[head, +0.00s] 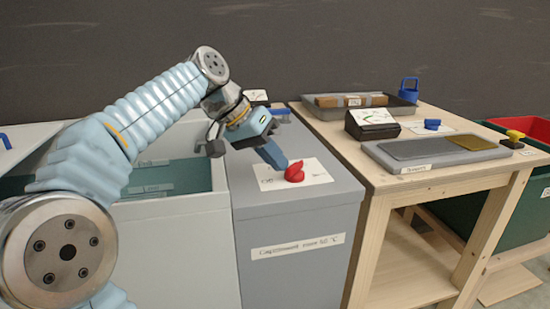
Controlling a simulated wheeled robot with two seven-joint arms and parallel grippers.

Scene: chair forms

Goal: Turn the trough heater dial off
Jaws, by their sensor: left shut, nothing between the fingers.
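The red dial (295,172) sits on a white label plate (318,171) on top of the grey cabinet (345,190). Its pointed end faces to the right; the small markings around it are too small to read clearly. My left gripper (284,166) is shut and empty, and its fingertips are right at the dial's left side. I cannot tell whether they touch it. My right gripper is not in view.
Left of the cabinet is an open grey trough (180,210) with a green interior. To the right, a wooden table (385,172) holds a grey tray (362,103), a black gauge box (372,123), a blue knob (432,124) and a flat panel (437,150). A green bin (535,195) stands far right.

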